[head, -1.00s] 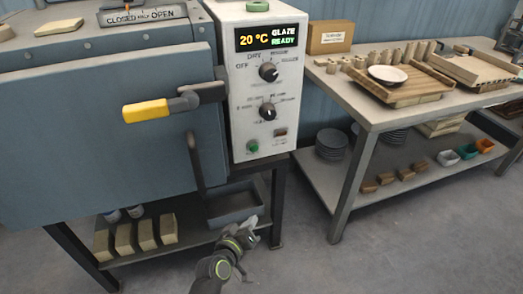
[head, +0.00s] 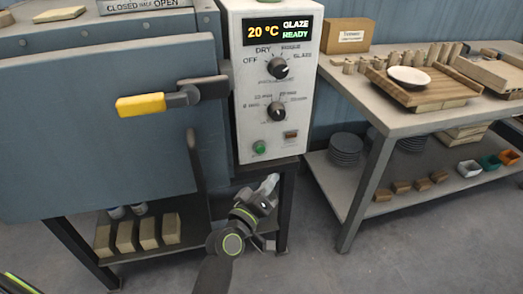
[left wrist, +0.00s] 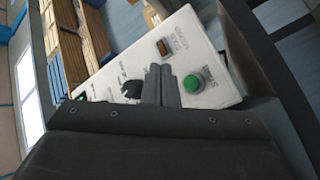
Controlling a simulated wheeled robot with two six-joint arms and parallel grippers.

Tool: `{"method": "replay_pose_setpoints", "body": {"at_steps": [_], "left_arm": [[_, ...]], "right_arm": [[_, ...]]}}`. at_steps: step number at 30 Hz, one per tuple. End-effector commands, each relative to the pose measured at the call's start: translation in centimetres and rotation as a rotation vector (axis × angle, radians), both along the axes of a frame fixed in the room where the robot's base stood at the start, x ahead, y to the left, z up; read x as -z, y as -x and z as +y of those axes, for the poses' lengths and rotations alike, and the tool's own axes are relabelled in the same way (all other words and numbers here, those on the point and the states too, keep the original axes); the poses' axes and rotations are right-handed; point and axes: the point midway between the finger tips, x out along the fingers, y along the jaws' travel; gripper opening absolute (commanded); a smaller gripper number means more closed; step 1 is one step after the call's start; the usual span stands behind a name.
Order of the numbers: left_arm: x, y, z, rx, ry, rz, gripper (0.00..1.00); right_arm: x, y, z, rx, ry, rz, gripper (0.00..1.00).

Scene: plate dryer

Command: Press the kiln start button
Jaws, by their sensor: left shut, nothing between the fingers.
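The kiln start button is a round green button (head: 259,147) at the lower left of the white control panel (head: 240,100). In the left wrist view the green button (left wrist: 193,84) has the word START beside it. My left gripper (head: 269,185) is below the panel in the head view, with its fingers pointing up. In the left wrist view its closed fingers (left wrist: 161,84) show beside the button in the picture, and nothing is between them. I cannot tell the gap to the panel. The display (head: 277,30) reads 20 °C GLAZE READY. My right gripper is not in view.
The kiln door (head: 70,150) with its yellow-ended handle (head: 140,104) is at the left. Two black dials (head: 278,68) and a small amber-brown switch (head: 291,135) are on the panel. A table (head: 395,122) with pottery stands at the right. Floor between is clear.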

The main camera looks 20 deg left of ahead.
Motion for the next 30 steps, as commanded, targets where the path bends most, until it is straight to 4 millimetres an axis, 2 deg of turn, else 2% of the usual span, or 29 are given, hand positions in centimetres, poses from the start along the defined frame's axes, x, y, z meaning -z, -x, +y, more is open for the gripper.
{"method": "replay_pose_setpoints", "body": {"at_steps": [9, 18, 30], "left_arm": [[-0.3, -3.3, 2.3, 0.0, -0.007, -0.002, 0.0], [0.0, -6.2, 4.2, 0.001, -0.003, 0.0, 0.0], [0.0, -6.9, 4.7, -0.001, 0.0, -0.001, 0.0]], "right_arm": [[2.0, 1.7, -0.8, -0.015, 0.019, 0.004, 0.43], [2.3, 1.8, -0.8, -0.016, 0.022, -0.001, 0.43], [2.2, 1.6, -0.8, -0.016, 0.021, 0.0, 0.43]]}}
